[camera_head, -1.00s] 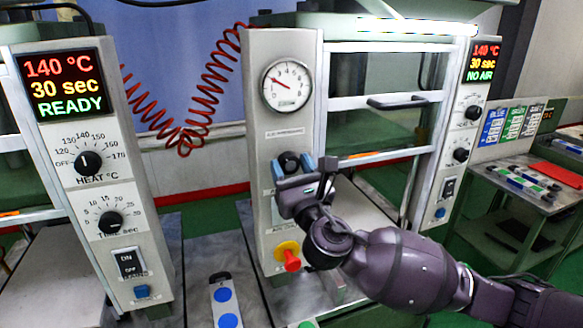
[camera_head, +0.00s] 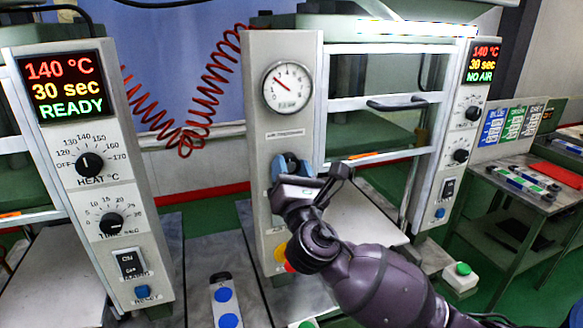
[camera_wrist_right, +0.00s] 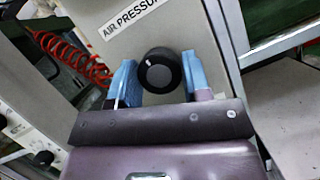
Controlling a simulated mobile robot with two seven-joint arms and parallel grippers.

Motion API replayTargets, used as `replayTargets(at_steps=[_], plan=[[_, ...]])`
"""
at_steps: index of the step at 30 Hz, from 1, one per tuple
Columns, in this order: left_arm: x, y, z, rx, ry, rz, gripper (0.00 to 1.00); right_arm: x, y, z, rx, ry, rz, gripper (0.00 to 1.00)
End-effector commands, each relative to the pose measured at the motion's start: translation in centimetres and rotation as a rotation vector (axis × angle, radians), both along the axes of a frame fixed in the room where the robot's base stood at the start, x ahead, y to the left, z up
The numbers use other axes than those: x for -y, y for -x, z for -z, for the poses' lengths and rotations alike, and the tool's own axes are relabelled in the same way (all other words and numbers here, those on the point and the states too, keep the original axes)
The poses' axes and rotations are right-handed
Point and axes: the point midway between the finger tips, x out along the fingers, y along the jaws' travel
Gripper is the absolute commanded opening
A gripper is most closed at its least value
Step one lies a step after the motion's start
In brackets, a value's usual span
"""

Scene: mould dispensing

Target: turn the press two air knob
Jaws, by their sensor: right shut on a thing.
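The air knob (camera_wrist_right: 159,71) is a round black dial with a white mark, below the "AIR PRESSURE" label (camera_wrist_right: 131,16) in the right wrist view. My right gripper (camera_wrist_right: 160,78) has its blue fingers on either side of the knob and is shut on it. In the head view the right gripper (camera_head: 291,168) is at the front of the middle grey column (camera_head: 255,130) and covers most of the knob. The pressure gauge (camera_head: 288,88) above has its needle toward the upper left. The right-hand display (camera_head: 483,62) reads 140 °C, 30 sec, NO AIR. My left gripper is not in view.
A red and yellow button (camera_head: 285,258) sits below the gripper, partly hidden by my right arm. The left press panel (camera_head: 95,170) reads READY. A red coiled hose (camera_head: 185,135) hangs behind. A green button box (camera_head: 461,275) stands right of my arm.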

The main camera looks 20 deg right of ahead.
Motion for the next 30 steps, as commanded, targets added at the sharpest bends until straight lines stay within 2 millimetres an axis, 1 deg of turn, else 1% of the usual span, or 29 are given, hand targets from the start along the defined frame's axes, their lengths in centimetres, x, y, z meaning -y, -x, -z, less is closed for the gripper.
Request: replayTargets(at_steps=[6, 15, 22, 30], plan=[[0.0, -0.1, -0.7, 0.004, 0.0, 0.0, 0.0, -0.2, 0.0, -0.1, -0.01, -0.21, 0.0, 0.2], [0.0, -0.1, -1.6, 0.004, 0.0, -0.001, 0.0, -0.2, 0.0, -0.1, -0.017, -0.453, -0.001, 0.2], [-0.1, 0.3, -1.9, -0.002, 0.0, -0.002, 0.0, -0.2, 0.0, -0.1, -0.02, -0.576, 0.0, 0.2], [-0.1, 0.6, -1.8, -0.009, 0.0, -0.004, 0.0, -0.2, 0.0, -0.1, -0.022, -0.641, -0.001, 0.2]])
